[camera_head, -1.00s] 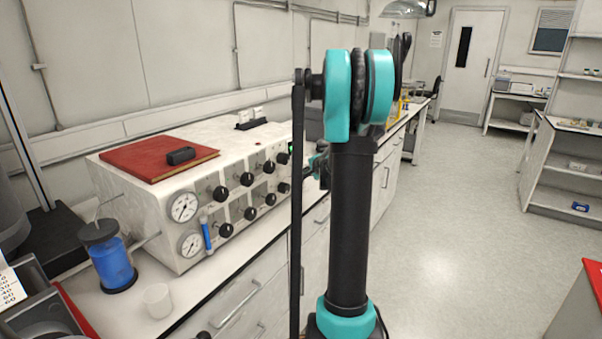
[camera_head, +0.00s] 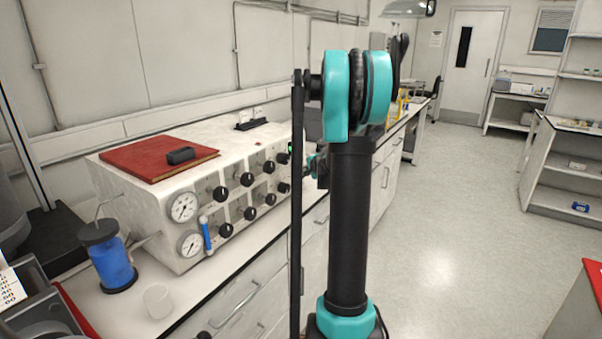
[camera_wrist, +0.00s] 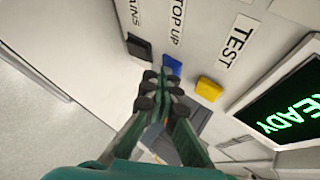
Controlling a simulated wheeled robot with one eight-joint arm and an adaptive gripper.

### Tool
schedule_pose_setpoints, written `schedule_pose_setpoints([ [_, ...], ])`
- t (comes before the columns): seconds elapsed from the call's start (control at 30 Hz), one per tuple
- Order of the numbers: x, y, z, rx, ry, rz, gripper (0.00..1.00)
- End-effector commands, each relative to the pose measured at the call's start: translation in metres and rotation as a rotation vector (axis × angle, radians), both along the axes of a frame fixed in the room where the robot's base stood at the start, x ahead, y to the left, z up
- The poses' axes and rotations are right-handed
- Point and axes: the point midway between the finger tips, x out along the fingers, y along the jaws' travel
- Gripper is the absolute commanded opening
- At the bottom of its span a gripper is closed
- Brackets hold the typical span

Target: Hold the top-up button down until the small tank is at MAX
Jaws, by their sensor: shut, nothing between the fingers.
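The blue top-up button (camera_wrist: 172,65) sits under the words "TOP UP" in the wrist view. My gripper (camera_wrist: 160,88) is shut and empty, with its tips right at the lower edge of the button. I cannot tell whether they touch or press it. A narrow tube with blue in its lower part (camera_head: 207,236) is on the front of the white cabinet (camera_head: 160,240). A jar of blue liquid with a dark lid (camera_head: 112,266) stands on the bench to its left. Which of these is the small tank, and any MAX mark, I cannot make out.
A yellow button (camera_wrist: 209,89) under "TEST" and a black button (camera_wrist: 139,46) flank the blue one. A screen (camera_wrist: 285,115) shows green "READY". Dials (camera_head: 184,207) and black knobs line the cabinet front. A red book (camera_head: 155,160) lies on top. A clear cup (camera_head: 157,301) stands in front.

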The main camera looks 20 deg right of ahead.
Motion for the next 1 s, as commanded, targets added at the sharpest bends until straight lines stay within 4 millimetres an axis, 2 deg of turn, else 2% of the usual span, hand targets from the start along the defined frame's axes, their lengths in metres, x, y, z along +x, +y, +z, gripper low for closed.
schedule_pose_setpoints([
  [1.0, -0.014, -0.011, 0.0, 0.0, 0.0, 0.0, 0.0],
])
